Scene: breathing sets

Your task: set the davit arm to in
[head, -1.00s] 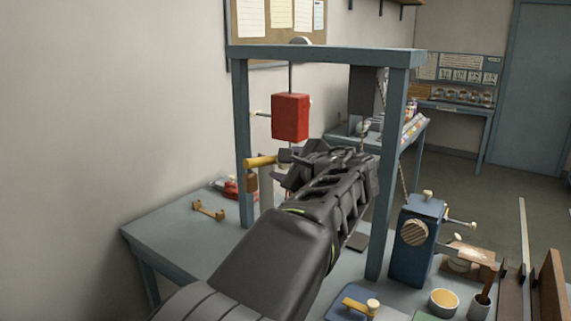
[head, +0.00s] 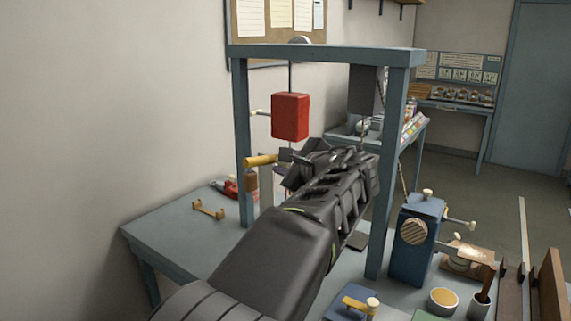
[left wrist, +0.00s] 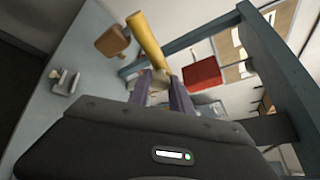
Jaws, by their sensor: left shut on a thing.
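The davit arm is a yellow bar (head: 260,160) on top of a grey post (head: 266,188), under the left part of a blue-grey frame on the bench. A brown block (head: 251,184) hangs below its outer end. My left gripper (head: 292,170) reaches in from the front, and its fingertips are mostly hidden behind its own body. In the left wrist view the yellow bar (left wrist: 147,40) runs from upper left down to the fingers (left wrist: 166,88), which are shut on its near end. The brown block (left wrist: 112,40) shows to its left there. My right gripper is not in view.
A red block (head: 290,116) hangs from the frame (head: 325,55) just above my gripper. The frame's right post (head: 386,200) stands close beside my arm. A brass handle (head: 208,209) lies on the bench's left. A blue winch box (head: 418,240) stands at right.

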